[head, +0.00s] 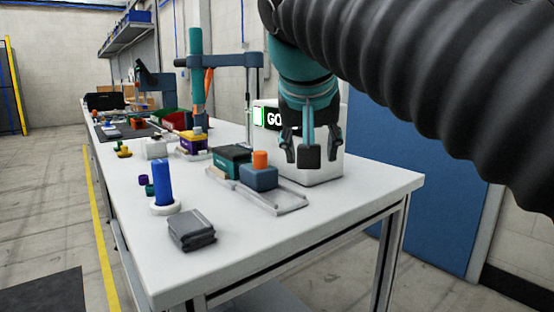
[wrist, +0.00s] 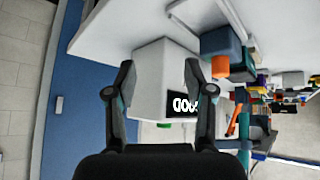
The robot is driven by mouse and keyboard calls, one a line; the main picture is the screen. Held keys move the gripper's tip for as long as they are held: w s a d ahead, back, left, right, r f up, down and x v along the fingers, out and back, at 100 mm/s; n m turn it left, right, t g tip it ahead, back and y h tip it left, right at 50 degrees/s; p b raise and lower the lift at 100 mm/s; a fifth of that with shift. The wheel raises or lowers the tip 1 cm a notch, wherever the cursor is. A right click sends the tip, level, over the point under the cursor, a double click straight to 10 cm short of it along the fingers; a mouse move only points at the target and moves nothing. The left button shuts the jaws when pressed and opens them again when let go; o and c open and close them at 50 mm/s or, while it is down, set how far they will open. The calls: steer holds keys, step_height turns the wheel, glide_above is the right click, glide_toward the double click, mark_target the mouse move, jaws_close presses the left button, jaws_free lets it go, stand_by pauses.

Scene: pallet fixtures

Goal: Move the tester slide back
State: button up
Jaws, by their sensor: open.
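The tester is a white box (head: 325,167) with a dark screen (head: 272,117) showing light letters that begin "GO". In front of it, a blue slide block (head: 258,177) with an orange top piece (head: 260,158) sits on pale rails (head: 290,200), towards their left end. In the wrist view the blue block (wrist: 220,42) and orange piece (wrist: 221,66) lie right of the fingers. My gripper (head: 311,154) is open and empty, in front of the white box and right of the slide block. In the wrist view the white box (wrist: 160,60) shows between the fingertips.
A dark green block (head: 231,160) stands close behind the slide block. A grey block (head: 192,230) and a blue cylinder on a white ring (head: 165,208) stand nearer the front. A teal post (head: 196,70) rises farther back. The table's front right (head: 320,225) is clear.

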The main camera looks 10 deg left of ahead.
steer(key=t, duration=0.1)
glide_toward(259, 152)
steer(key=shift+m+y, duration=0.3)
steer(key=shift+m, duration=0.1)
steer(key=b+x, duration=0.1)
steer(key=x, duration=0.2)
steer(key=b+x, duration=0.1)
steer(key=x, duration=0.2)
steer(key=b+x, duration=0.1)
steer(key=x, duration=0.3)
steer(key=shift+w+d+f+b, duration=0.1)
steer(key=shift+d+b, duration=0.2)
jaws_close()
